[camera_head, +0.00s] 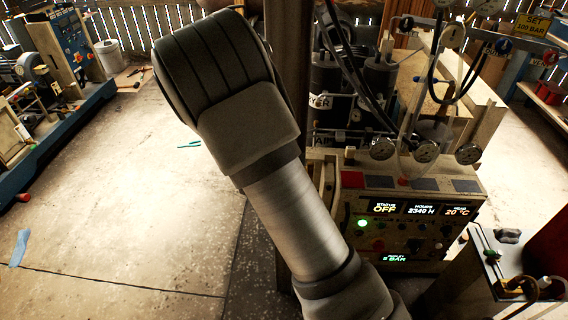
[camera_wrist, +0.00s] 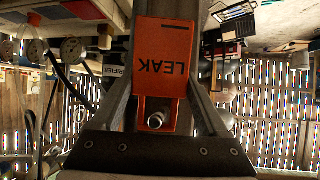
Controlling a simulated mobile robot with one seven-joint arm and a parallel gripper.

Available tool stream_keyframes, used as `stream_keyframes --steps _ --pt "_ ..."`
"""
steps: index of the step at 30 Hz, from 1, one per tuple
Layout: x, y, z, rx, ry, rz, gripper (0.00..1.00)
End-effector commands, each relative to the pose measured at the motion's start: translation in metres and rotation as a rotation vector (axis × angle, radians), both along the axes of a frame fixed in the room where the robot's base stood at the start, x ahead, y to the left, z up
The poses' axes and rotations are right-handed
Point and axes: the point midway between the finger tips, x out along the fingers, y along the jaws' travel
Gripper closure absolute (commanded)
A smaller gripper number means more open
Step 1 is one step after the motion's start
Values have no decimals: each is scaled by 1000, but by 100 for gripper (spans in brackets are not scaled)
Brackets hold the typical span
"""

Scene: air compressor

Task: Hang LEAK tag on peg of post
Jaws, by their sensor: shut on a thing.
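The orange LEAK tag (camera_wrist: 165,62) fills the middle of the wrist view, its lettering upside down. My gripper (camera_wrist: 160,88) is shut on the tag, with one finger at each side edge. A short pale metal peg end (camera_wrist: 155,120) shows at the tag's lower part in that view, at or in its hole; I cannot tell how far through it passes. The dark post (camera_wrist: 168,7) shows behind the tag. In the head view the post (camera_head: 290,75) stands upright behind my arm, which hides the gripper, tag and peg.
The compressor panel (camera_head: 410,225) with lit displays and several gauges (camera_head: 426,150) stands right of the post. Hoses hang close by. A blue-framed machine (camera_head: 62,105) is at the far left. The floor (camera_head: 130,205) between is mostly clear.

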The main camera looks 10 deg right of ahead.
Motion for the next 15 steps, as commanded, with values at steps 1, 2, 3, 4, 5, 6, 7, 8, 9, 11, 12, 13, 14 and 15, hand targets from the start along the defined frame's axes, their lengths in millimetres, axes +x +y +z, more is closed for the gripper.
stream_keyframes --steps 1,2,3,4,5,6,7,8,9,11,12,13,14,15 --pt "0 0 0 0 0 0 78" --pt "0 0 0 0 0 0 78" --pt "0 0 0 0 0 0 78" --pt "0 0 0 0 0 0 22" --pt "0 0 0 0 0 0 16" --pt "0 0 0 0 0 0 9" --pt "0 0 0 0 0 0 4" --pt "0 0 0 0 0 0 0" --pt "0 0 0 0 0 0 0" --pt "0 0 0 0 0 0 0" --pt "0 0 0 0 0 0 0" --pt "0 0 0 0 0 0 0" --pt "0 0 0 0 0 0 0" --pt "0 0 1 0 0 0 0"
